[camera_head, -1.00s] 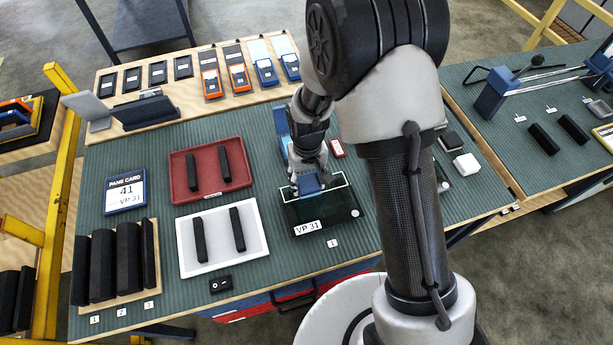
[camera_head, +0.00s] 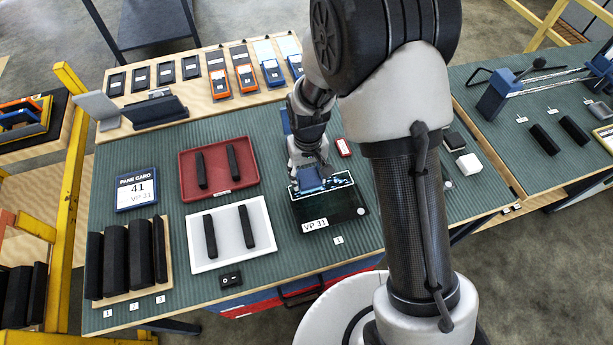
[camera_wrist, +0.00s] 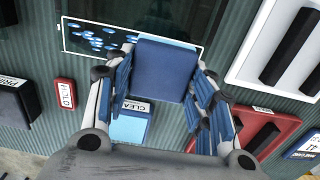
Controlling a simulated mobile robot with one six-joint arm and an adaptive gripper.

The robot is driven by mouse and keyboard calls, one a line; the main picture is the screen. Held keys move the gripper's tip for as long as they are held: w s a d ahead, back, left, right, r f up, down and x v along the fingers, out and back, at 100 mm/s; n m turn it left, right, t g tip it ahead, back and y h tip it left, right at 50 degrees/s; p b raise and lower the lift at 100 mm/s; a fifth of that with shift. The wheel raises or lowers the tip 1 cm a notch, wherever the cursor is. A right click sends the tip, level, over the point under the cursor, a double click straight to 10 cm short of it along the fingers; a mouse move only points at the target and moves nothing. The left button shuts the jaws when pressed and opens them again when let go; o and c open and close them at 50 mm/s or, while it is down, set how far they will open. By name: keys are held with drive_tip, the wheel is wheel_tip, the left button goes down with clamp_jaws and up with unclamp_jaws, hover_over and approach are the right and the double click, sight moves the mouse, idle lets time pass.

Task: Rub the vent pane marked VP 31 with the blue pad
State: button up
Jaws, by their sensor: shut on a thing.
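The vent pane (camera_head: 345,210) is a dark panel on the green mat, with its VP 31 label at its front left corner. A white-outlined strip with pale blue spots runs along its far side. It also shows in the wrist view (camera_wrist: 78,40). My gripper (camera_head: 308,172) is shut on the blue pad (camera_wrist: 163,72) and holds it over the left end of that strip, covering part of it. I cannot tell whether pad and pane touch. The spots right of the pad are visible.
The pane card (camera_head: 137,191) reads 41, VP 31. A red tray (camera_head: 183,170) and a white tray (camera_head: 265,245), each with black bars, lie left of the pane. A red tag (camera_head: 343,147) and a blue block marked CLEA (camera_wrist: 130,125) are near my gripper.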

drive_tip(key=shift+w+a+r+p, duration=0.15)
drive_tip(key=shift+r+p, duration=0.35)
drive_tip(key=shift+r, duration=0.45)
drive_tip(key=shift+r+p, duration=1)
drive_tip(key=shift+r, duration=0.4)
